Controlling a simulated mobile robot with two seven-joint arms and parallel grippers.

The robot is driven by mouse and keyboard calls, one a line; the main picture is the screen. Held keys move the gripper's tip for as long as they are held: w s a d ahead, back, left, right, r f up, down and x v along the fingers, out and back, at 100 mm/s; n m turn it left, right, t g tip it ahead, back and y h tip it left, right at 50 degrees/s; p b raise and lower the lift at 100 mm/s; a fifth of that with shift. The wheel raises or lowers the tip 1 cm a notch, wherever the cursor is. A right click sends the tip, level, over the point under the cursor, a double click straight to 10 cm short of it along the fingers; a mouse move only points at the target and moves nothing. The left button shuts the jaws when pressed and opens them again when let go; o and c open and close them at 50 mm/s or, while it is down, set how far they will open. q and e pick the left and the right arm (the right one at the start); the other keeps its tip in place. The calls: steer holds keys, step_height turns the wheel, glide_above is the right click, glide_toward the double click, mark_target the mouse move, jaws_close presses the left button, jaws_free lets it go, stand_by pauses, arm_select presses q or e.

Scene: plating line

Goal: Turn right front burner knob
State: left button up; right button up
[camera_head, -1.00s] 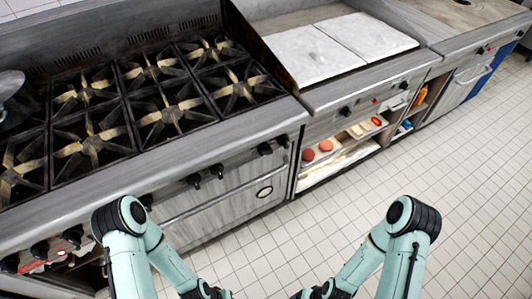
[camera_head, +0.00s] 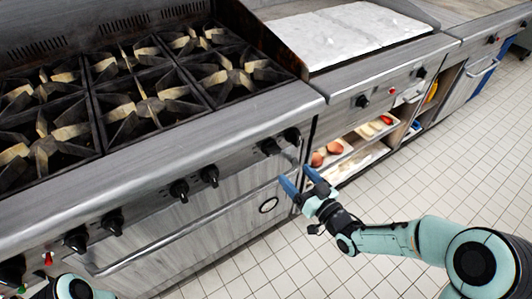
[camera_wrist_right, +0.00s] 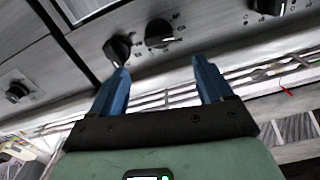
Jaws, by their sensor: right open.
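The stove (camera_head: 235,140) has a row of black knobs along its front panel. The rightmost pair is a knob (camera_head: 271,146) and a knob (camera_head: 292,135) near the panel's right end. My right gripper (camera_head: 297,177) is open and empty, with its blue fingers pointing at the stove front, just below that pair in the picture. In the right wrist view, a black knob (camera_wrist_right: 118,49) is close to the left fingertip and another knob (camera_wrist_right: 158,33) is ahead between the fingers. I cannot tell whether a finger touches a knob. My left gripper is out of view.
Burner grates (camera_head: 150,105) cover the stove top. A long oven handle (camera_head: 160,240) runs below the knobs. To the right, a griddle unit (camera_head: 345,95) has its own knobs and an open shelf with food trays (camera_head: 330,152). The tiled floor (camera_head: 400,190) in front is clear.

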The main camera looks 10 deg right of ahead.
mark_target(275, 153)
steer(key=b+x, duration=0.2)
steer(key=x, duration=0.9)
steer(key=shift+f, duration=0.15)
arm_select(q)
steer(key=s+f+g, duration=0.2)
steer(key=s+f, duration=0.3)
steer(key=shift+s+a+b, duration=0.25)
steer(key=shift+a+b, duration=0.1)
steer(key=shift+a, duration=0.05)
arm_select(e)
steer(key=shift+w+a, duration=0.2)
steer(key=shift+w, duration=0.5)
arm_select(q)
steer(key=shift+r, duration=0.1)
arm_select(e)
steer(key=c, duration=1)
